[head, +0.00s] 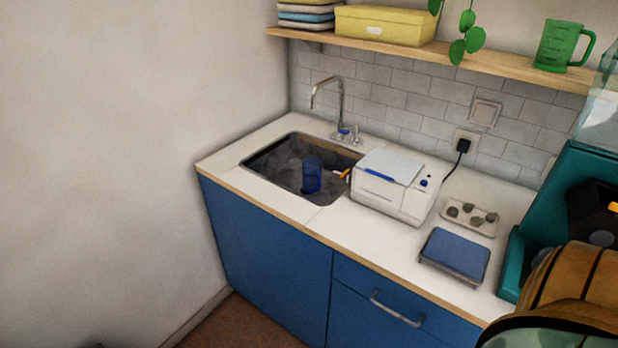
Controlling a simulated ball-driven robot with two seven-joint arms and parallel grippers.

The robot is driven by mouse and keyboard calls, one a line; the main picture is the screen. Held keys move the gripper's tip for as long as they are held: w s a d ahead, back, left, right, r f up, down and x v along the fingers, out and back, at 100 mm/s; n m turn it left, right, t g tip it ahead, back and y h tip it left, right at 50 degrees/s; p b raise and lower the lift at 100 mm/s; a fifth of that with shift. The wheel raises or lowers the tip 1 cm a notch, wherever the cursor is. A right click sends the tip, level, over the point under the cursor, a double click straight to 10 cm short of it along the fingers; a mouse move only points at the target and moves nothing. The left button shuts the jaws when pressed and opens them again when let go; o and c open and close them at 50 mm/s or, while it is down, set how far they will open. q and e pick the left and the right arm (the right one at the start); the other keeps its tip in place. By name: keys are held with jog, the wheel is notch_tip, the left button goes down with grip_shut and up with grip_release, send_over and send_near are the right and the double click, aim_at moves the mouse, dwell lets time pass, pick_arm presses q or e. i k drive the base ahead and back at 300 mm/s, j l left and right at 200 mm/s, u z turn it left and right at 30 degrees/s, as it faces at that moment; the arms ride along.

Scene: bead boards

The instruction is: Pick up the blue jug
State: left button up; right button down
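The blue jug (312,175) stands inside the dark sink basin (275,155), towards its front right part. It is dark blue and looks see-through. It looks upright, and I cannot make out its handle clearly. A small orange thing shows just to its right, at the sink's right edge. Neither my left gripper nor my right gripper is in view.
A tap (340,100) rises behind the sink. A white box-shaped device (392,187) stands close right of the sink. A blue-topped flat device (455,255) and a tray (470,217) lie further right. A green jug (561,45) stands on the shelf (490,61).

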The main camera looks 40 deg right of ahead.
aim_at(312, 167)
jog(key=z, duration=2.9)
jog(key=u, duration=1.65)
jog(key=i+j+z, duration=0.15)
jog(key=i+j, duration=0.6)
jog(key=i+j+z, duration=0.1)
jog(key=i+j, duration=0.6)
jog(key=j, duration=0.25)
